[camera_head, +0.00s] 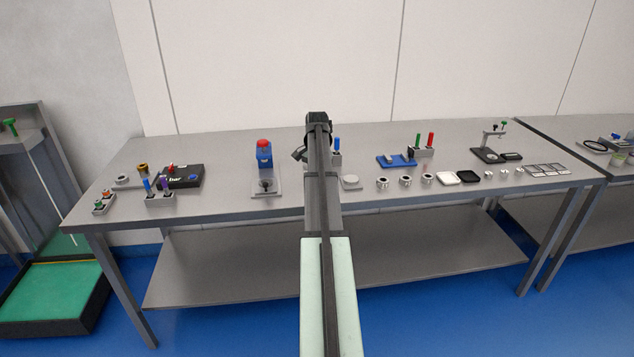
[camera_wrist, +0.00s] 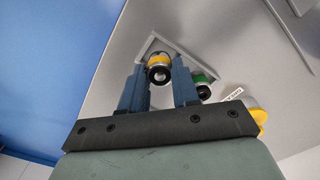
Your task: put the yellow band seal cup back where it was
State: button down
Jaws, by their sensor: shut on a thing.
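The yellow band seal cup (camera_wrist: 159,66) shows in the wrist view as a small round piece with a yellow band and a dark centre. My gripper (camera_wrist: 160,80) is shut on it, one blue-grey finger on each side. Behind the cup is a pale angular outline, like a shallow holder, on the grey surface. I cannot tell whether the cup touches it. A green-banded cup (camera_wrist: 203,84) stands just right of the right finger. In the head view my arm hides the held cup and most of my gripper.
A yellow rounded thing (camera_wrist: 258,117) and a white label (camera_wrist: 233,94) lie right of the green cup. In the head view, the workbench (camera_head: 230,205) carries a blue device with a red top (camera_head: 264,153), several small metal cups (camera_head: 405,180) and a blue tray (camera_head: 395,161).

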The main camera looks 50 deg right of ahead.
jog(key=shift+f, duration=0.85)
jog(key=shift+f, duration=0.1)
jog(key=c, duration=0.8)
grip_release()
notch_tip(320, 180, up, 12)
jog(key=shift+r, duration=0.15)
